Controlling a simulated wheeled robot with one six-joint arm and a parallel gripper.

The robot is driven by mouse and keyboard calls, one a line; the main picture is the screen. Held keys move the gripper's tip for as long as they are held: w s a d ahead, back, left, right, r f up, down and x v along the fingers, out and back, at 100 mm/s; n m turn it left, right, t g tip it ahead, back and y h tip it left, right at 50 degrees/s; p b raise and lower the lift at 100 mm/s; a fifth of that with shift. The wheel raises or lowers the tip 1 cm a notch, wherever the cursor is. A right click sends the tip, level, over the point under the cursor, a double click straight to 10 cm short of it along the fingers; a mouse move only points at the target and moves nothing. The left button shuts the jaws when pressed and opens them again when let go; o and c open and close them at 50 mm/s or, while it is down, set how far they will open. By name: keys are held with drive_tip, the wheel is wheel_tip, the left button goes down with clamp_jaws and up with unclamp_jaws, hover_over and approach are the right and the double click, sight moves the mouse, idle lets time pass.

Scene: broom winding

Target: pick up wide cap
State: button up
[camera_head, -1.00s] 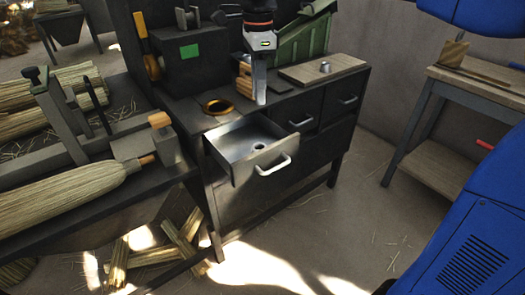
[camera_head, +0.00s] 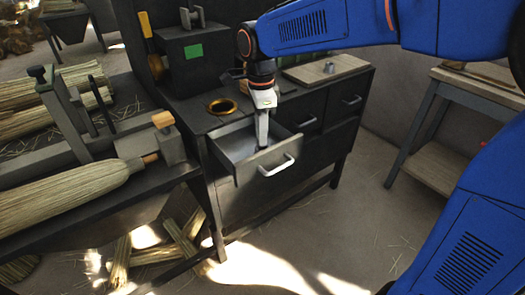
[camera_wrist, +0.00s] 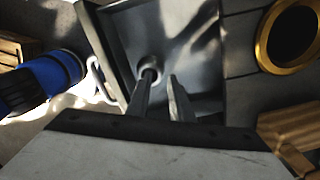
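A small round grey metal cap (camera_wrist: 152,66) lies on the floor of the open drawer (camera_head: 222,148). In the wrist view it shows behind the tip of one finger of my gripper (camera_wrist: 161,76). The other finger stands to the right of the cap, with a gap between the fingers. My gripper is open and empty. In the head view my gripper (camera_head: 262,142) points down into the drawer and hides the cap. I cannot tell whether a finger touches the cap. Another small grey cap (camera_head: 329,67) sits on a wooden board on the bench top.
The drawer's front wall and handle (camera_head: 276,166) stand near my gripper. A brass ring (camera_head: 222,106) lies on the bench top behind the drawer, and it also shows in the wrist view (camera_wrist: 266,45). A broom (camera_head: 70,192) lies clamped at the left.

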drive_tip(key=shift+f, duration=0.95)
clamp_jaws()
